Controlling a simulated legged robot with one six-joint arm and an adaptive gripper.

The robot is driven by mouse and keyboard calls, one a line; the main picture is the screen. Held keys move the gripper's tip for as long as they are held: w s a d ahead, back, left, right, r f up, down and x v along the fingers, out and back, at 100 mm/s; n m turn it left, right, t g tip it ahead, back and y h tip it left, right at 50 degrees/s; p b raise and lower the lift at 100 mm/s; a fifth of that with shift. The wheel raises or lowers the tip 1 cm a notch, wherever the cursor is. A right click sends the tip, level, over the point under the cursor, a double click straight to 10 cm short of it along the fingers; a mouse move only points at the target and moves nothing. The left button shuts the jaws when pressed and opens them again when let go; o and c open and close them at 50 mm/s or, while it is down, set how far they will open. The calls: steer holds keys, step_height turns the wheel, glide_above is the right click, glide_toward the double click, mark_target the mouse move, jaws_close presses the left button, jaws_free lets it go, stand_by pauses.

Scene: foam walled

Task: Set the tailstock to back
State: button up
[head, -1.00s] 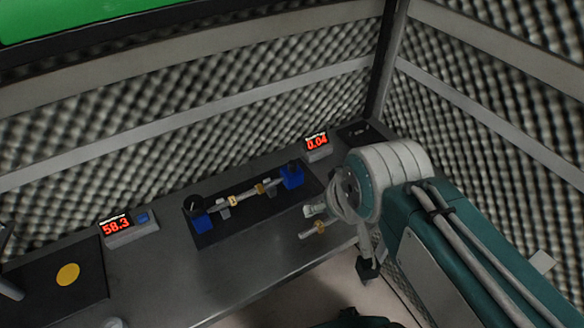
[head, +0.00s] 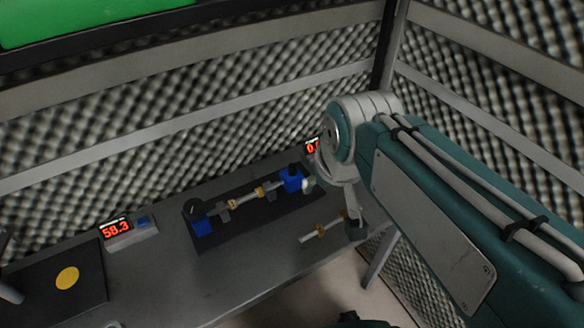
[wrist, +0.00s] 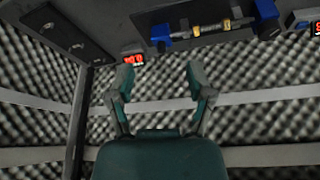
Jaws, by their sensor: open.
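A dark fixture (head: 245,222) on the bench carries a blue block at each end and a pale shaft with gold rings (head: 232,203) between them. The right-hand blue block (head: 291,181) has a small black part on top, and I take it as the tailstock; it also shows in the wrist view (wrist: 160,33). The left blue block (head: 203,227) has a black knob. My gripper (wrist: 160,77) is open and empty in the wrist view, its fingers apart and pointing toward the bench.
A pale rod with a gold ring (head: 320,232) lies on the bench front. A display (head: 115,229) reading 58.3 stands left of the fixture; another (head: 311,146) at right is partly hidden by my wrist. A dark panel (wrist: 68,32) lies beyond. Foam walls (head: 90,135) enclose the bench.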

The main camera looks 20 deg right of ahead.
steer(key=w+f+g, duration=0.1)
steer(key=w+g, duration=0.2)
steer(key=w, duration=0.9)
steer(key=g, duration=0.2)
glide_toward(292, 166)
step_height(292, 166, down, 11)
steer(key=shift+s+r, duration=0.1)
steer(key=shift+r, duration=0.1)
jaws_close()
